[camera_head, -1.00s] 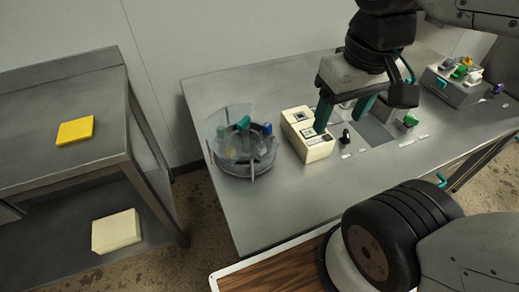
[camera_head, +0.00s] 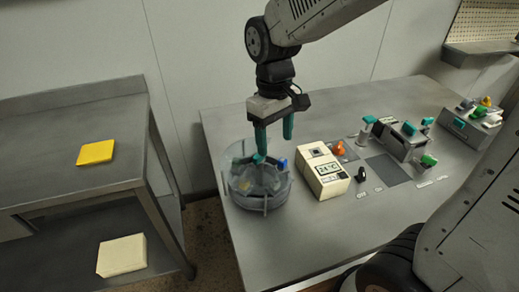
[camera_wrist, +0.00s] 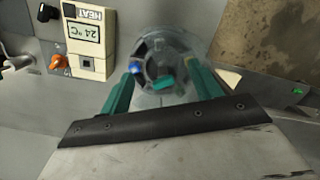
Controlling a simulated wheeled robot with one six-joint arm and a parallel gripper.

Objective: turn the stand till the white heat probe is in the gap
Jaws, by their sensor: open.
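The round stand (camera_head: 262,200) has a grey base with dividers and a clear curved wall, on the left of the steel table. A teal piece (camera_wrist: 164,82) sits near its middle. A blue item (camera_head: 283,163) and a faint yellow item (camera_head: 240,184) show in its sections. I cannot make out the white heat probe, and which side of the wall has the gap is unclear. My gripper (camera_head: 274,148) is open and points down over the stand. In the wrist view my gripper (camera_wrist: 163,88) has its fingers on either side of the stand, apart from the teal piece.
A cream heat meter (camera_head: 326,172) reading 24 °C stands just right of the stand. An orange knob (camera_head: 337,148), a black knob (camera_head: 361,174) and a grey fixture (camera_head: 402,141) lie farther right. The table's front left is clear. A side bench (camera_head: 60,177) holds a yellow block (camera_head: 96,152).

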